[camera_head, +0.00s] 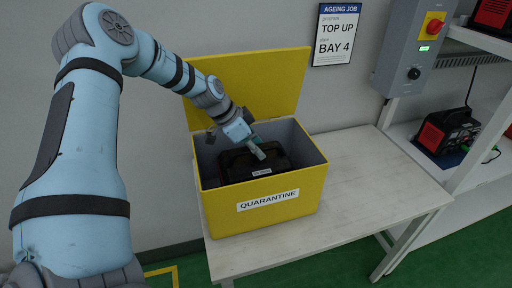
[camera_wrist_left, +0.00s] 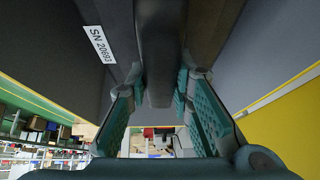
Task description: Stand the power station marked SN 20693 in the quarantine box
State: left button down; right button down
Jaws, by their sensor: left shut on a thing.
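The power station (camera_head: 270,162) is a dark unit with a black handle and a white label, inside the yellow quarantine box (camera_head: 228,205). In the left wrist view the power station (camera_wrist_left: 60,45) carries a label reading SN 20693. My left gripper (camera_head: 258,150) reaches down into the open box and is shut on the handle of the power station. In the left wrist view its teal fingers (camera_wrist_left: 162,110) lie on both sides of the dark handle. Whether the unit touches the box floor is hidden by the front wall. My right gripper is not in view.
The box lid (camera_head: 260,85) stands open at the back. The box is on a pale table (camera_head: 375,170), clear to its right. A wall sign (camera_head: 337,33) reads TOP UP, BAY 4. A grey control box (camera_head: 415,48) and a shelf with red-and-black units (camera_head: 450,130) are at right.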

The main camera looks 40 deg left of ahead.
pick_arm(q)
jog(key=shift+w+f+b, duration=0.1)
jog(key=shift+f+b, duration=0.15)
jog(key=shift+b, duration=0.1)
dwell(0.9)
jog(key=c, duration=1.6)
grip_release()
jog(key=shift+o, duration=1.3)
jog(key=shift+s+d+r, duration=0.1)
jog(key=shift+s, duration=0.2)
jog(key=v, duration=1.2)
